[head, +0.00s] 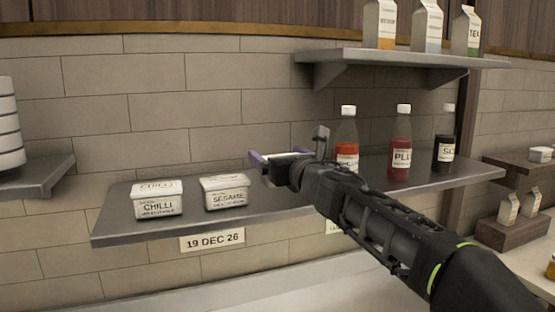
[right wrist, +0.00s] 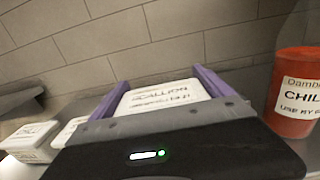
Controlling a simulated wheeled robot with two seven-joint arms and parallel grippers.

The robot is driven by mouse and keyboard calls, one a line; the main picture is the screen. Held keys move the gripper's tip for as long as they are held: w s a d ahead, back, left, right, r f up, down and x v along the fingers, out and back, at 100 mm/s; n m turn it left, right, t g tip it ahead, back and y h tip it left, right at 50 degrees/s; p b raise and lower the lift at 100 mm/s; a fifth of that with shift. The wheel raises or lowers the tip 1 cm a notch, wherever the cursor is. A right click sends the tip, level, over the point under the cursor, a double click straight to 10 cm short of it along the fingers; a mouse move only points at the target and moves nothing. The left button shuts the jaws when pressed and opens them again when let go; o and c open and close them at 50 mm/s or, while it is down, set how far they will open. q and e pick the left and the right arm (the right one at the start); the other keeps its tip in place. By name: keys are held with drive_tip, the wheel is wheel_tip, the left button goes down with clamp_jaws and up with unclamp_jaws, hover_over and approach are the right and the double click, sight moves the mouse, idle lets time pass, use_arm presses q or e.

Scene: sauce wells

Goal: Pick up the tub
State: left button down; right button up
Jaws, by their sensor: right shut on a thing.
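My right gripper (head: 279,155) is at the middle shelf, with its purple fingers shut on a white tub. In the right wrist view this tub (right wrist: 160,95) sits between the two fingers, and its lid label seems to read "SCALLION". In the head view the gripper and arm hide most of it, so I cannot tell whether it touches the shelf. A white tub labelled "CHILLI" (head: 157,205) and one labelled "SESAME" (head: 225,194) stand left of the gripper. My left gripper is not in view.
The grey shelf (head: 120,232) carries sauce bottles on the right: a red-orange one (head: 347,150) close to my arm, a plum one (head: 400,150) and a dark one (head: 445,145). An upper shelf (head: 390,60) holds cartons. A date label (head: 212,240) hangs on the shelf front.

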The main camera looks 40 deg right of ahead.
wheel_tip(320, 180, up, 3)
drive_tip(key=shift+d+f, duration=0.1)
drive_tip(key=shift+w+r, duration=0.1)
drive_tip(key=shift+r, duration=1.55)
